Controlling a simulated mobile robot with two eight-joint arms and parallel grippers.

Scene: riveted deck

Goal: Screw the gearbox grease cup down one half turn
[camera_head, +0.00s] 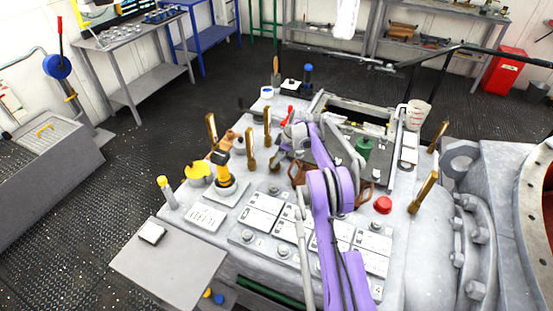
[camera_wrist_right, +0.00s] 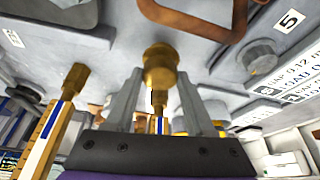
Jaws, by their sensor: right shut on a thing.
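In the right wrist view, the brass grease cup (camera_wrist_right: 160,62) has a rounded, knob-like head and stands against the grey gearbox top. My right gripper (camera_wrist_right: 158,82) has one finger on each side of it and is shut on it. In the head view, my purple right arm reaches over the gearbox (camera_head: 225,232) and my right gripper (camera_head: 284,150) is at its far middle. The arm and gripper largely hide the cup there. My left gripper does not show.
Several upright brass posts stand around, one (camera_head: 250,150) close left of my gripper. A copper-coloured handle (camera_wrist_right: 205,22) is close to the cup.

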